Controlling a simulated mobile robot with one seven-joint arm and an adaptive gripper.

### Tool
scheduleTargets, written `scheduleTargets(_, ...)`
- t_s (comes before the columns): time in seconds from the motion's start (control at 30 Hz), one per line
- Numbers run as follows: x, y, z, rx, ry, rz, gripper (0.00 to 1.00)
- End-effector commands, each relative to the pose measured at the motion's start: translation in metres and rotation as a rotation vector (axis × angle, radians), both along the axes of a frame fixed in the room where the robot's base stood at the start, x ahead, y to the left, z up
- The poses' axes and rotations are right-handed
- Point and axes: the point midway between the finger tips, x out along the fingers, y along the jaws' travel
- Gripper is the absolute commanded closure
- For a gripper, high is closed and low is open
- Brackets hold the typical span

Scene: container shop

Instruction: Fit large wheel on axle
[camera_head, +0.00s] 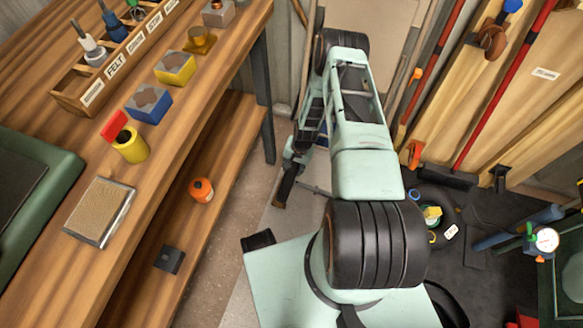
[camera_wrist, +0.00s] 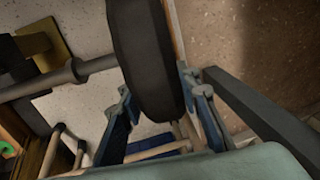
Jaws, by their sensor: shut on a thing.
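In the wrist view a large dark wheel (camera_wrist: 148,60) stands edge-on between the two blue fingers of my gripper (camera_wrist: 157,88). The fingers are shut on its sides near the lower end. A grey rod with a thicker collar, which looks like the axle (camera_wrist: 88,68), comes in from the left and meets the wheel's left side in the picture. I cannot tell whether the rod is in the wheel's hub or passes behind it; the hub is hidden. In the head view my arm hides most of the gripper, and I cannot make out the wheel clearly there.
In the wrist view a dark grey beam (camera_wrist: 268,112) runs close to the right finger. In the head view a wooden workbench (camera_head: 190,95) with blocks and a tool rack lies left. Boards and red-handled tools lean at right. Tyres and clutter (camera_head: 455,235) lie on the floor there.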

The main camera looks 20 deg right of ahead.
Motion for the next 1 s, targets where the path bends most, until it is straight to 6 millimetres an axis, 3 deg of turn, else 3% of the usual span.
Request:
scheduleTargets(0.53,-0.01,-0.014,-0.002,0.0,-0.001,0.0,1.0)
scheduleTargets(1.0,-0.011,-0.016,-0.003,0.0,-0.002,0.001,1.0)
